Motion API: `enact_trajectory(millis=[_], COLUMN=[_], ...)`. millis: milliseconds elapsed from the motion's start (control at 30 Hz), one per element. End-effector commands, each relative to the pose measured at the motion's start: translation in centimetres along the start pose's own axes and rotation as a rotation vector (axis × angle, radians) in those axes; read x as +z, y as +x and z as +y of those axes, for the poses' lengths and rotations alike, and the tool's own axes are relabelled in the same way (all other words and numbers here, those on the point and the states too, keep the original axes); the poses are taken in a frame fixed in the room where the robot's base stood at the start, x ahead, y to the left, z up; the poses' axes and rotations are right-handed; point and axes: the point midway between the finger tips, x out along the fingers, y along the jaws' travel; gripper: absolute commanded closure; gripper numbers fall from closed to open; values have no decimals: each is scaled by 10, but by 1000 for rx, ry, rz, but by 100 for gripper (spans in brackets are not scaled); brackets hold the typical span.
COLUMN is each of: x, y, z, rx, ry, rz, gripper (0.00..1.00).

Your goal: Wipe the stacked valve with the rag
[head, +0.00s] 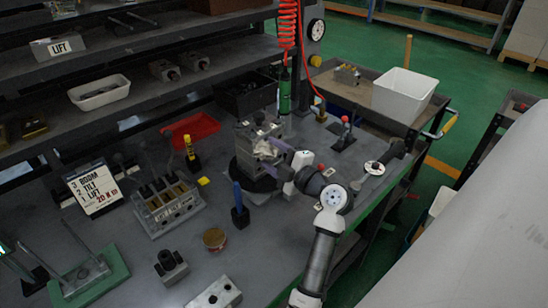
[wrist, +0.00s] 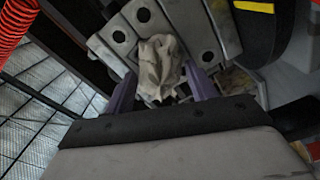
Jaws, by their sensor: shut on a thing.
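The stacked valve (head: 246,140) is a grey block assembly on a dark round base on the bench. In the wrist view its grey slabs (wrist: 205,45) with dark round holes fill the upper middle. My gripper (head: 273,156) is at the valve's right side in the head view. In the wrist view its purple fingers (wrist: 163,88) are on either side of a crumpled pale rag (wrist: 160,62), shut on it. The rag lies in front of the valve's slabs and appears to be against them. Whether it touches all along cannot be told. In the head view the rag is mostly hidden by my gripper.
A blue-handled tool (head: 238,200) stands just in front of the valve. A slotted grey block (head: 170,208), a round tin (head: 214,238) and a red tray (head: 190,130) are to the left. A red coiled hose (head: 287,30) hangs behind.

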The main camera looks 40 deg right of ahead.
Motion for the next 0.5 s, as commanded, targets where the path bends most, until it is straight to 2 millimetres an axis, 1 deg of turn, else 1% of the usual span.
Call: enact_trajectory(millis=[133, 400, 500], x=[12, 31, 35], y=[0, -2, -2], z=[0, 9, 12], rx=[1, 1, 1], ry=[-1, -2, -1], rz=[0, 0, 0], gripper=[62, 62, 62])
